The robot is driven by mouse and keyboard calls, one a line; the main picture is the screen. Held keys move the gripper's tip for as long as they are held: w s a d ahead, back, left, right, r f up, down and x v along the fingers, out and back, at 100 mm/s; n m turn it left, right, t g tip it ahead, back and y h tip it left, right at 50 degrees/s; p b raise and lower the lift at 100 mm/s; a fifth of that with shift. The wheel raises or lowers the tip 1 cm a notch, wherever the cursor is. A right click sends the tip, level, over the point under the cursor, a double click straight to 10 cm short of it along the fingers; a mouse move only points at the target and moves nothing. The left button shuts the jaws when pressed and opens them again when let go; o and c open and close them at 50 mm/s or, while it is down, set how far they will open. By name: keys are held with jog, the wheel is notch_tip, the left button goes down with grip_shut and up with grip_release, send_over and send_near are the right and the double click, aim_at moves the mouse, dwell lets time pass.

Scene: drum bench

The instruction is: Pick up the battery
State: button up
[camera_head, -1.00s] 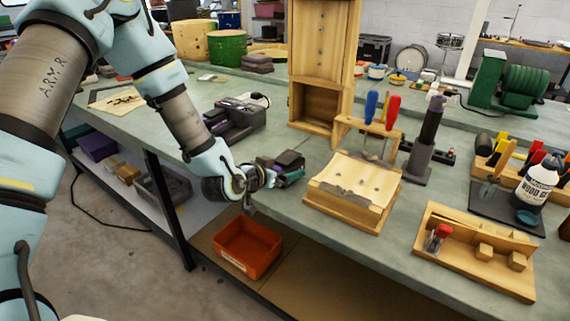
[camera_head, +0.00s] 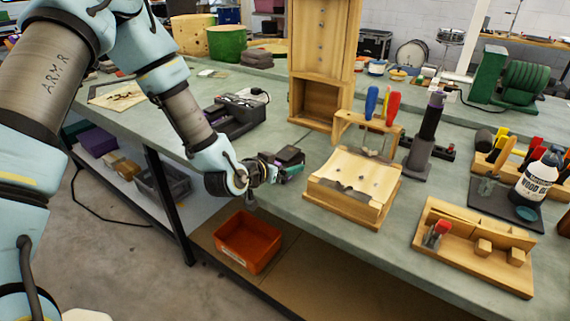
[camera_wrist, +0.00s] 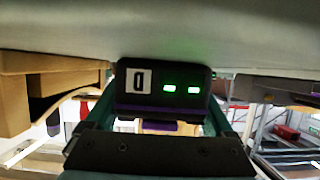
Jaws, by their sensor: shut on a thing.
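The battery (camera_head: 289,156) is a dark block with a purple band, at the front edge of the bench in the head view. In the wrist view, the battery (camera_wrist: 162,85) fills the space between the fingers and shows a white label and two lit green lights. My gripper (camera_head: 284,170) is shut on it, with the green fingers (camera_wrist: 160,105) on both sides. The fingers cover part of its sides. I cannot tell for sure whether its underside touches the bench.
A dark charger-like unit (camera_head: 236,113) stands behind and left. A wooden block fixture (camera_head: 352,186) is close on the right, with a screwdriver rack (camera_head: 367,130) behind it. An orange bin (camera_head: 248,243) sits on the lower shelf.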

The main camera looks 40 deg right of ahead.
jog(key=shift+r, duration=0.1)
grip_shut()
